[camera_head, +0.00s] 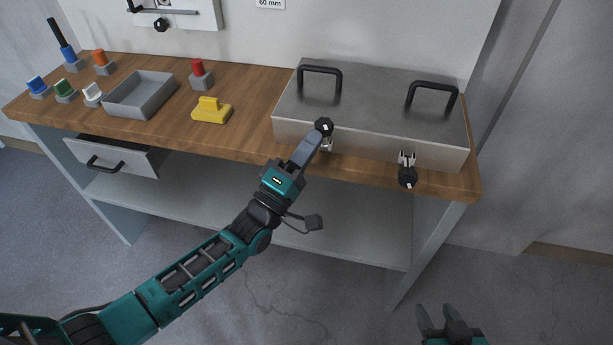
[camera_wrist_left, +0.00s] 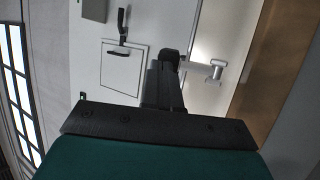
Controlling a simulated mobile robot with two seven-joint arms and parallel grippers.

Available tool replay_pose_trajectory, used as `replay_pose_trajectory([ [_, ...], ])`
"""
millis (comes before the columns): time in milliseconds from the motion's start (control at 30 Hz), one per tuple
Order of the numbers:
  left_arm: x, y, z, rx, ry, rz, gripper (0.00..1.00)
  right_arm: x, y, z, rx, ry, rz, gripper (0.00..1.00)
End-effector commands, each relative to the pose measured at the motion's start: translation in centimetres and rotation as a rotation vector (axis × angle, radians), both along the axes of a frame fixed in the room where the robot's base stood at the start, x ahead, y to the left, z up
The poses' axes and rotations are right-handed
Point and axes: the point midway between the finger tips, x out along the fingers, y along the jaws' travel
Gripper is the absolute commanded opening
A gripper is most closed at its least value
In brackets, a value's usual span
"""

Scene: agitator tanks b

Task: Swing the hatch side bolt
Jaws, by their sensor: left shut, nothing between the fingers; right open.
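The hatch (camera_head: 375,105) is a grey metal lid with two black arched handles, on the wooden bench. At its front are two swing bolts with black knobs. The left bolt's knob (camera_head: 323,126) is raised at the lid's front edge; the right bolt (camera_head: 407,176) hangs down and outward. My left gripper (camera_head: 314,138) is shut and empty, its tips right at the left knob; contact is unclear. The wrist view shows the dark knob (camera_wrist_left: 170,56) at the fingertips (camera_wrist_left: 164,72), beside a metal bracket (camera_wrist_left: 214,69). My right gripper (camera_head: 449,318) is open, low over the floor.
A grey tray (camera_head: 113,103), a yellow block (camera_head: 211,110), a red-topped peg (camera_head: 199,75) and several coloured pieces stand on the bench's left half. A drawer (camera_head: 105,157) is under the left end. An open shelf (camera_head: 240,213) lies below. Floor at the right is clear.

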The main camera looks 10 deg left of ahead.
Motion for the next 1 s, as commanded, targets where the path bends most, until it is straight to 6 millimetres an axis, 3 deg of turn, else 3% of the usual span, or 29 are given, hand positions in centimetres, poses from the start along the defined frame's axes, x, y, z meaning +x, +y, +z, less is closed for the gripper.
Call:
replay_pose_trajectory([
  [400, 1.4, 0.0, 1.2, 0.001, -0.003, 0.0, 0.0, 0.0, 0.0, -0.1, 0.0, -0.001, 0.0, 0.46],
  [1000, 1.7, 0.0, 1.6, -0.001, -0.005, 0.002, 0.0, 0.0, 0.0, -0.1, 0.0, -0.001, 0.0, 0.46],
])
